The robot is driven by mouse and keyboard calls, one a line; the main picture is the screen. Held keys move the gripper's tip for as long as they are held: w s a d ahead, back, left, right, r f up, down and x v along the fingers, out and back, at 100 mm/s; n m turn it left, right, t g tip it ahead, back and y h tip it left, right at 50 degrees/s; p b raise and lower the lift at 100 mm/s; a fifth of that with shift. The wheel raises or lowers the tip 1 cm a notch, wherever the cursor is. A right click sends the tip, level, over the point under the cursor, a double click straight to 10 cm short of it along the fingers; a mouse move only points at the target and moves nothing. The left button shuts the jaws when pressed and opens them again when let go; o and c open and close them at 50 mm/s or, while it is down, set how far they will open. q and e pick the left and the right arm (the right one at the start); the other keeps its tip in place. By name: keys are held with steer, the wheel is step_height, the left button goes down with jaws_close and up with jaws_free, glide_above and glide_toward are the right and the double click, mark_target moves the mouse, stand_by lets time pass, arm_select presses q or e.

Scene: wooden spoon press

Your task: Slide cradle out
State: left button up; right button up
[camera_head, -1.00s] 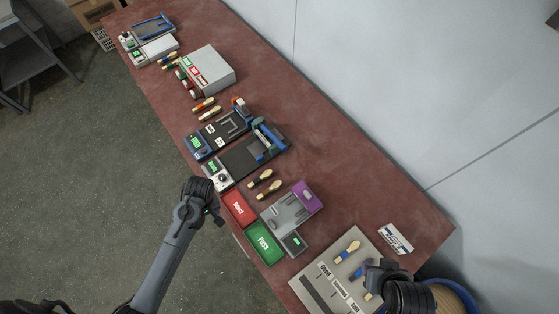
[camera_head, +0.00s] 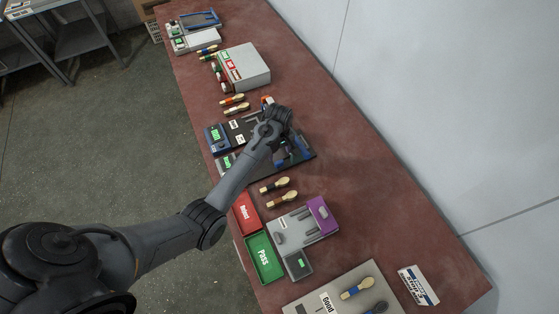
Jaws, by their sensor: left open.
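My left arm reaches in from the lower left, and its gripper (camera_head: 284,138) is open over the black and blue press station (camera_head: 299,158) in the middle of the table. The gripper and wrist hide much of this station. I cannot make out the cradle clearly or tell whether the fingers touch anything. Beside it, on the far side, is a similar dark station with a blue control box (camera_head: 215,138). My right gripper is not in view.
Two loose spoons (camera_head: 281,198) lie in front of the press. Nearer are a red Reject tray (camera_head: 246,213), a green Pass tray (camera_head: 264,259) and a grey and purple device (camera_head: 303,226). A grey box (camera_head: 247,66) stands farther back.

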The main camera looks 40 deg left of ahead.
mark_target(279, 162)
arm_select(q)
step_height(279, 162, down, 7)
steer(key=shift+r+b, duration=0.1)
steer(key=shift+b, duration=0.3)
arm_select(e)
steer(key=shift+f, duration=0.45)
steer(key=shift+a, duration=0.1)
